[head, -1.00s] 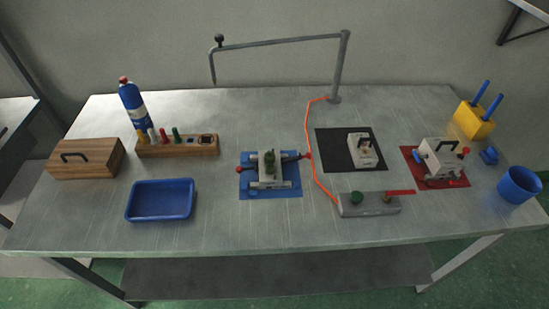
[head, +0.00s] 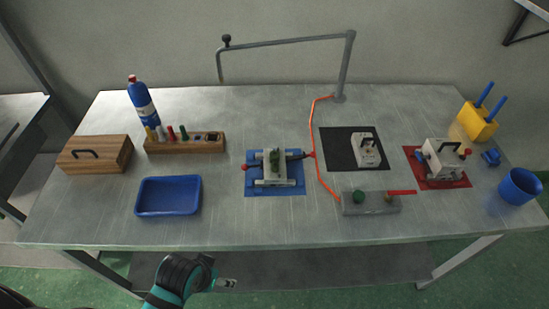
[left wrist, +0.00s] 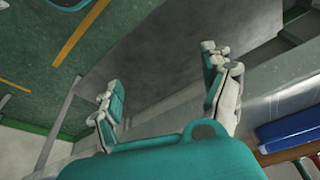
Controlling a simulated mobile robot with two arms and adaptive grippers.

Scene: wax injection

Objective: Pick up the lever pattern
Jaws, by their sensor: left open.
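I cannot tell for sure which piece is the lever pattern. My left gripper (head: 228,283) is in front of the table's near edge, low in the head view, well apart from the rack. In the left wrist view its two fingers (left wrist: 162,85) are spread, with nothing between them. My right gripper is in no view.
A blue tray (head: 168,211), a wooden box (head: 95,168) and a blue bottle (head: 143,104) surround the rack. A clamped block sits on a blue mat (head: 288,191). The table's front left is clear.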

